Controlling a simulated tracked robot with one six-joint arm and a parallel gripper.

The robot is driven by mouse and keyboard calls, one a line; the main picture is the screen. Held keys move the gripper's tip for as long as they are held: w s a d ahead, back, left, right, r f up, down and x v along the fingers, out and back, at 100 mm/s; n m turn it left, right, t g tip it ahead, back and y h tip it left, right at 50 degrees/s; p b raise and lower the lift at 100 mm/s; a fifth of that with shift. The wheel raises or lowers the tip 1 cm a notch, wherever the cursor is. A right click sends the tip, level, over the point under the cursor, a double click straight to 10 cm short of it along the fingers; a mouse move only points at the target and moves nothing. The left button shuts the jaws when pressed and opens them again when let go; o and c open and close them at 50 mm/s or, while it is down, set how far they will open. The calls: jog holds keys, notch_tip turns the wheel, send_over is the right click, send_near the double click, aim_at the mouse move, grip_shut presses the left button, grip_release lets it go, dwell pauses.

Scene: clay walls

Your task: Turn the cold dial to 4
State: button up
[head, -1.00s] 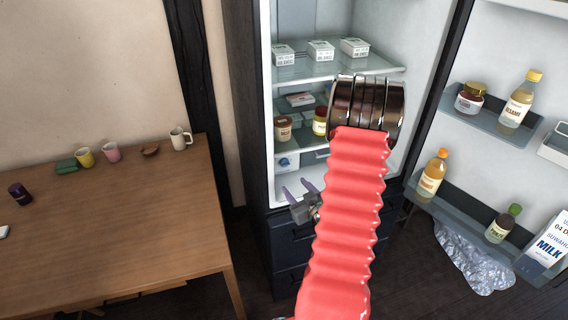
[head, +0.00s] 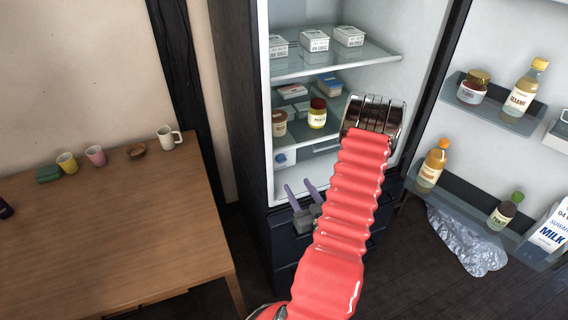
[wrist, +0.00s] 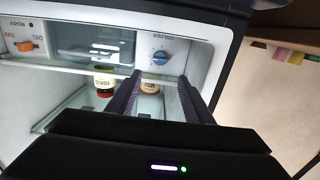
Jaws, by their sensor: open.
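The cold dial (wrist: 160,57) is a small round blue knob with a pale pointer mark. It sits on a white panel inside the open fridge, by the lettering "COLDER", which appears upside down in the wrist view. I cannot read its setting. In the head view the dial (head: 281,158) is a small blue spot at the lower left of the fridge interior. My gripper (wrist: 160,78) is open and empty, its two dark fingers pointing towards the dial and apart from it. In the head view my gripper (head: 298,186) is just below the dial, purple fingers upward.
Jars (head: 317,113) and white boxes (head: 315,41) stand on the fridge shelves. The open door with bottles (head: 432,165) is at right. A wooden table (head: 110,225) with mugs is at left.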

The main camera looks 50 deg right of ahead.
aim_at(283, 161)
jog(key=x, duration=1.3)
jog(key=shift+w+d, duration=0.2)
jog(key=shift+c, duration=0.4)
jog(key=c, duration=0.9)
jog(key=shift+c, duration=0.2)
